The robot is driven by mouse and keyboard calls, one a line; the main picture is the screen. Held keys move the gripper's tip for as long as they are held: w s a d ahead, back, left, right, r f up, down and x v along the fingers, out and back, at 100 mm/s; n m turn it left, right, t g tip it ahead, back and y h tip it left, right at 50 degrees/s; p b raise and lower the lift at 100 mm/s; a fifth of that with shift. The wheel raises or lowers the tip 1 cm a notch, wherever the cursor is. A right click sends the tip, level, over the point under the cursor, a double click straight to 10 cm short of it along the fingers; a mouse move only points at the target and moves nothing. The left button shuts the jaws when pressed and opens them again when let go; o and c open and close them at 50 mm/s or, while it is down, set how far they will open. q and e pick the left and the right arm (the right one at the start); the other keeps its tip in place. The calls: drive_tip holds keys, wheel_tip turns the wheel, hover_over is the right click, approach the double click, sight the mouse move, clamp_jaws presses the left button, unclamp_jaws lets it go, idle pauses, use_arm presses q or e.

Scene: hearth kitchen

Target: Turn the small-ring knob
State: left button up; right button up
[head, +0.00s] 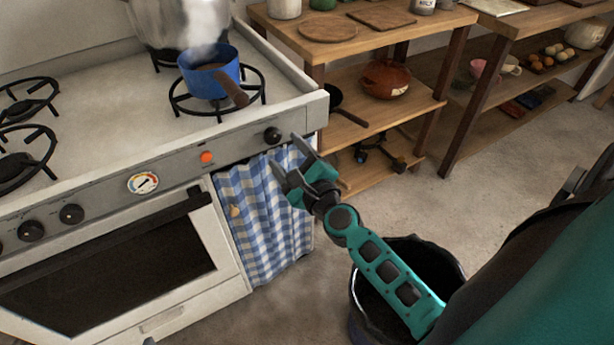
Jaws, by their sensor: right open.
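The stove's front panel carries several black knobs. One knob (272,135) sits alone at the panel's right end, below the burner (217,97) that bears a steaming blue saucepan (212,72). No label I can read says which is the small-ring knob. My right gripper (287,153) is open and empty, its fingers pointing up toward the panel just below and right of the right-end knob. It appears apart from the knob. My left gripper is not in view.
A red-orange lamp (207,157) and a gauge (143,183) sit on the panel. A checked blue curtain (263,215) hangs below the right end. Wooden shelves (365,100) stand to the right. A dark bin (405,290) stands below my right arm. Grey floor is open beyond.

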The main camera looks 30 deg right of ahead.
use_arm(q)
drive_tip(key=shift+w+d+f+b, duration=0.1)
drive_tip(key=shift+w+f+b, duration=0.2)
drive_tip(key=shift+b, duration=0.35)
use_arm(e)
drive_tip(key=s, duration=0.8)
drive_tip(key=shift+s+a, duration=0.25)
drive_tip(key=shift+s, duration=0.05)
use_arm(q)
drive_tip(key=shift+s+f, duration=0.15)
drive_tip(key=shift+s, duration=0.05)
